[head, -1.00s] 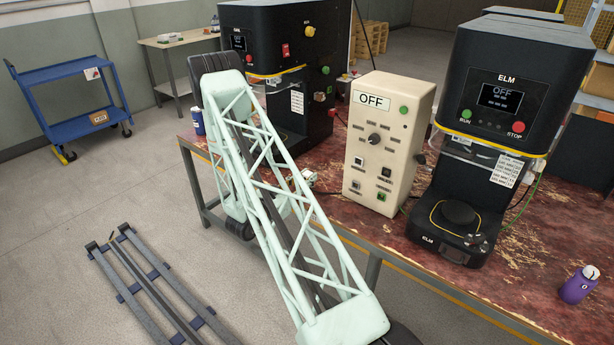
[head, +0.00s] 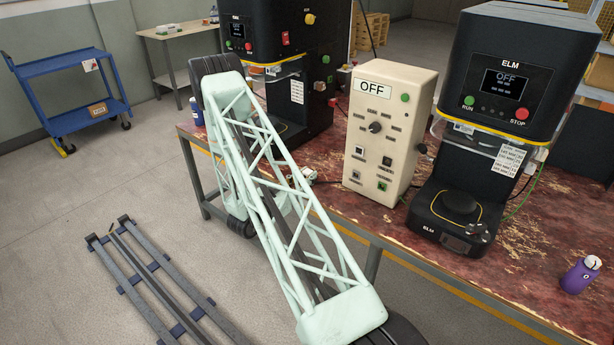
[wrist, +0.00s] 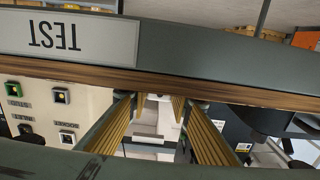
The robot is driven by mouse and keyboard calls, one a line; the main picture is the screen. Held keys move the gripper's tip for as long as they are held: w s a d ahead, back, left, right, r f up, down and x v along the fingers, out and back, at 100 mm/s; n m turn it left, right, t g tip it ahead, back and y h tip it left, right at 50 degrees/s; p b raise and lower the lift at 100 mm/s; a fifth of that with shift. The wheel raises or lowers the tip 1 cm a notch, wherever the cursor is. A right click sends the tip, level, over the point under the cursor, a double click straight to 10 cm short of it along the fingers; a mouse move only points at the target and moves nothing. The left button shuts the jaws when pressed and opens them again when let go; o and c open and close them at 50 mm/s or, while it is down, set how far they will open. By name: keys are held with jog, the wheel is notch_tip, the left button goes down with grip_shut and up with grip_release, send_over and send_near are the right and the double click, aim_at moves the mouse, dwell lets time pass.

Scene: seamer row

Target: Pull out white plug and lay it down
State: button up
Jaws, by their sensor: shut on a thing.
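My gripper (wrist: 165,125) shows in the wrist view as two ribbed yellow-brown pads with a white piece between them, which I take to be the white plug (wrist: 150,128). The pads are closed on it; its far end and any cord are hard to make out. In the head view my gripper (head: 302,178) is small and partly hidden behind my pale green lattice arm, at the bench's front edge, left of the beige control box. A small white part shows there too.
The beige control box (head: 391,120) reads OFF. A black ELM machine (head: 520,75) stands right of it, another (head: 275,50) behind my arm. A purple bottle (head: 580,275) stands at the bench's right.

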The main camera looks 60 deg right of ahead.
jog(key=o, duration=1.1)
jog(key=shift+o, duration=0.2)
jog(key=shift+a, duration=0.1)
jog(key=a, duration=1.1)
jog(key=shift+w+a, duration=0.4)
jog(key=shift+w, duration=0.05)
dwell(0.3)
